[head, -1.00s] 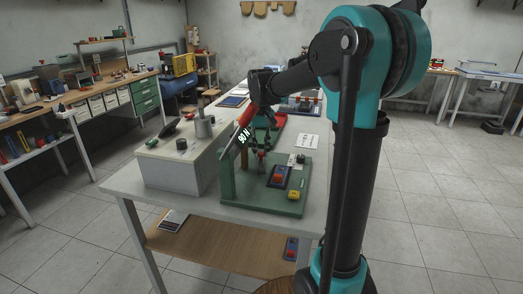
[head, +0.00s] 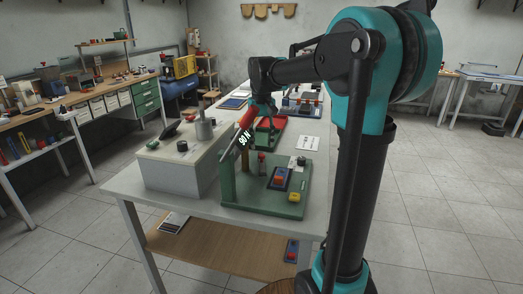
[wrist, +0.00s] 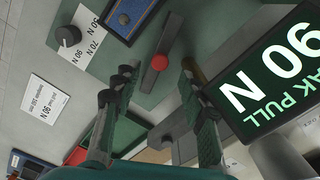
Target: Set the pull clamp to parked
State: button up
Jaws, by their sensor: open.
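The green test fixture (head: 262,198) stands on the near end of the pale bench. A short red-topped post (head: 262,158) rises from it; in the wrist view a round red knob (wrist: 160,62) sits on a grey lever (wrist: 170,38), apparently the clamp's handle. I cannot tell the clamp's setting. A display (wrist: 275,72) reads PEAK PULL 90 N; it also shows in the head view (head: 244,141). My gripper (wrist: 157,80) is open and empty above the fixture. The red knob appears between its fingertips, beyond them and apparently untouched.
A dial (wrist: 68,35) beside 70 N and 90 N marks, a blue panel with a red button (head: 280,178) and a yellow button (head: 294,196) share the fixture. A printed card (head: 308,143) lies on bare bench to the right.

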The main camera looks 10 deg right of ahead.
aim_at(261, 155)
notch_tip(261, 155, up, 8)
jog(key=shift+f, duration=0.2)
jog(key=shift+c, duration=0.6)
